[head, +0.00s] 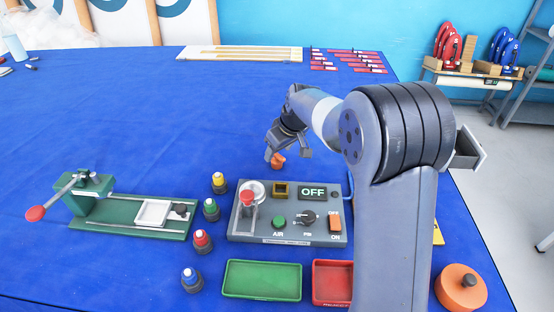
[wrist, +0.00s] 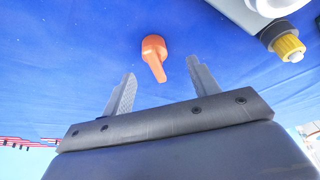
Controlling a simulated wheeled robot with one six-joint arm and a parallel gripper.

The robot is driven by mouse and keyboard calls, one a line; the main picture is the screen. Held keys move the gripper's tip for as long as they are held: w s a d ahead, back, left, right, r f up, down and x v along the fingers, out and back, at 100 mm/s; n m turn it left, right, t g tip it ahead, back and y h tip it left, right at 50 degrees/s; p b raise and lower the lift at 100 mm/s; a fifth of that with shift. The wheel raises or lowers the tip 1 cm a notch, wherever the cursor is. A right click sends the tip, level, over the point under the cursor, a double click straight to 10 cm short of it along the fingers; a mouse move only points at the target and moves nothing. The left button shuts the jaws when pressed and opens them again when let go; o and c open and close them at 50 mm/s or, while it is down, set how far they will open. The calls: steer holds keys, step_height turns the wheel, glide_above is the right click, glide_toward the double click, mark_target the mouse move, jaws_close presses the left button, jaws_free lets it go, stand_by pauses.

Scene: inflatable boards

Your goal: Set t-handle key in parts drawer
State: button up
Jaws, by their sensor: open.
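An orange piece (head: 277,160) with a rounded head and a short stem, which may be the t-handle key, is on the blue table just behind the control box. It also shows in the wrist view (wrist: 152,50), beyond and between my fingers. My gripper (head: 288,151) is open and empty, pointing down close to this piece; both fingers show in the wrist view (wrist: 161,68).
The control box (head: 288,228) with a lever and OFF display stands in front of my gripper. Small coloured-cap bottles (head: 211,209), a green clamp fixture (head: 125,215), a green tray (head: 262,281) and a red tray (head: 332,283) are nearby.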

mark_target(277, 154)
steer(key=shift+w+p+x, duration=0.2)
steer(key=shift+p+x, duration=0.2)
steer(key=shift+x, duration=1.85)
steer(key=shift+d, duration=0.15)
steer(key=shift+c, duration=0.6)
steer(key=shift+r, duration=0.1)
steer(key=c, duration=1)
